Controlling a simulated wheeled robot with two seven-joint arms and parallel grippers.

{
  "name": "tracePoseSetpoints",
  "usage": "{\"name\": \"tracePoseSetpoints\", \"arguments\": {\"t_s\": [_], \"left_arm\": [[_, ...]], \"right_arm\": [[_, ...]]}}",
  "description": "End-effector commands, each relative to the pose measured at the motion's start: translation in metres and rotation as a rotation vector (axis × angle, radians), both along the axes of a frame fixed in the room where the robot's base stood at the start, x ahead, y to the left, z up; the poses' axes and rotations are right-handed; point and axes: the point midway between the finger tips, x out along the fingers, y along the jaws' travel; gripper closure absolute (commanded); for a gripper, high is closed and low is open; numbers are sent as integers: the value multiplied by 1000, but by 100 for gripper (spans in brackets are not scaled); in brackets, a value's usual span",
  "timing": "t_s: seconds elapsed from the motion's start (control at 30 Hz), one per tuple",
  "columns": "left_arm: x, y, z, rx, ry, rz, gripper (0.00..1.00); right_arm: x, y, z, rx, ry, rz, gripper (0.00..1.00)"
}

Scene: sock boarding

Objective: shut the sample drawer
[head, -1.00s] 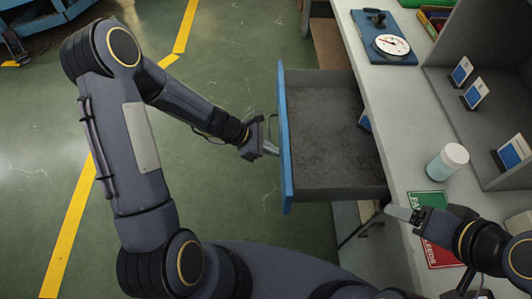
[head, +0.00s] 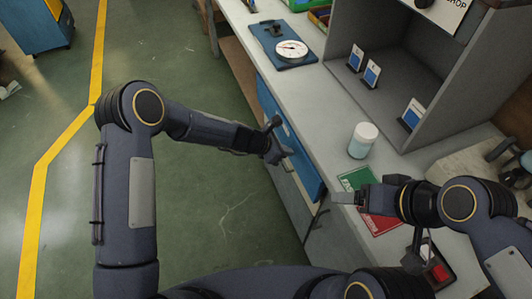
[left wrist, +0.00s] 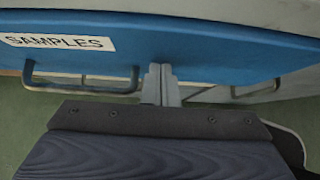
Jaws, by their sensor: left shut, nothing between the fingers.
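The sample drawer's blue front (head: 304,167) lies along the bench edge in the head view, and none of its inside shows. In the left wrist view the front (left wrist: 215,50) carries a white SAMPLES label (left wrist: 58,42). A metal handle (left wrist: 80,88) shows below the label. My left gripper (head: 288,151) is shut and empty at the drawer front. Its fingertips (left wrist: 160,70) overlap the lower edge of the front in the wrist view; I cannot tell whether they touch. My right gripper (head: 343,198) is over the bench top; its jaw opening is not clear.
The bench top (head: 300,100) bears a white jar (head: 362,140), a dial gauge (head: 291,49) on a blue base, and green (head: 357,178) and red (head: 381,223) cards. A grey booth (head: 400,85) holds several small blue-and-white cards.

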Motion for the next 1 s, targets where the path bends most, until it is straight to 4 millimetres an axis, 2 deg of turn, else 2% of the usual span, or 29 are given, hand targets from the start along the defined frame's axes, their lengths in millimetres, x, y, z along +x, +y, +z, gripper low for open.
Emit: {"name": "tracePoseSetpoints", "arguments": {"t_s": [0.03,0.2,0.4,0.83,1.0], "left_arm": [[1,-9,1,0,-1,-3,100],[3,-29,0,1,-1,-1,100],[4,-38,0,0,-1,0,100],[4,-42,1,-4,-3,-3,100],[6,-34,2,-6,-2,-2,100]], "right_arm": [[0,0,3,0,0,0,24],[0,0,6,0,0,0,24],[0,0,7,0,0,0,24],[0,0,7,0,0,0,24],[0,0,7,0,0,0,24]]}}
